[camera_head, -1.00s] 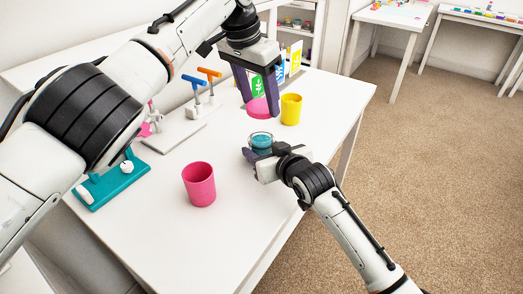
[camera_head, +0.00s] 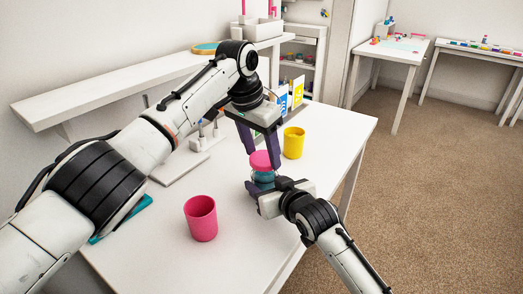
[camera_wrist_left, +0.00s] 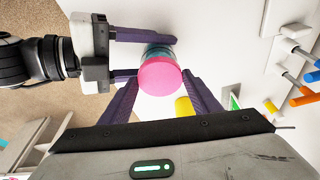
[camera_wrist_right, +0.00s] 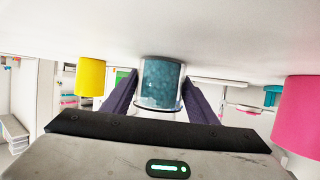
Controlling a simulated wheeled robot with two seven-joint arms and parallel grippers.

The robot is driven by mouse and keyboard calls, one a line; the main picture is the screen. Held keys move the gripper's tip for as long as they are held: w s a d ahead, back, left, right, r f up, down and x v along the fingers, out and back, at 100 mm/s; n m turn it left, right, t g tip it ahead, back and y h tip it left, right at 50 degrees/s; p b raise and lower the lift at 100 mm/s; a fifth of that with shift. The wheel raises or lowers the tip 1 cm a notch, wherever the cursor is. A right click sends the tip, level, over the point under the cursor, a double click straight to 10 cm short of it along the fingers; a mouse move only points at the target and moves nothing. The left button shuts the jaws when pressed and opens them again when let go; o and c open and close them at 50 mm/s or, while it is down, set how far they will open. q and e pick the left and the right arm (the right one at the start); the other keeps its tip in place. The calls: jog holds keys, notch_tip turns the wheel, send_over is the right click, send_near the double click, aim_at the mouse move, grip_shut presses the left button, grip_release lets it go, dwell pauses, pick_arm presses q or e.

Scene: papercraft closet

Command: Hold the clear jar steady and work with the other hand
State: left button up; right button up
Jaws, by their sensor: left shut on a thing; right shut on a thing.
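The clear jar (camera_head: 263,179) with teal contents stands on the white table. My right gripper (camera_head: 262,187) is shut around its sides, and the right wrist view shows the jar (camera_wrist_right: 162,82) between the fingers. My left gripper (camera_head: 263,157) points down from above and is shut on the pink lid (camera_head: 261,161). The lid is right over the jar's mouth; I cannot tell if it is fully seated. In the left wrist view the lid (camera_wrist_left: 160,76) covers much of the jar (camera_wrist_left: 157,51).
A yellow cup (camera_head: 293,143) stands just behind the jar. A pink cup (camera_head: 201,219) stands at the front left. Picture cards (camera_head: 290,97) and a white stand with tools (camera_head: 185,160) are at the back. The table (camera_head: 250,240) is clear in front.

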pick_arm(q)
jog(key=shift+f, duration=0.9)
jog(key=shift+f, duration=0.55)
pick_arm(e)
grip_shut()
pick_arm(q)
jog(key=shift+w+a+m+g, duration=0.1)
jog(key=shift+w+m+g, duration=0.15)
jog(key=shift+m, duration=0.75)
jog(key=shift+s+m+h, duration=0.1)
jog(key=shift+m+h, duration=0.2)
jog(key=shift+m, duration=0.3)
pick_arm(e)
jog(key=shift+f, duration=0.1)
pick_arm(q)
jog(key=o, duration=1)
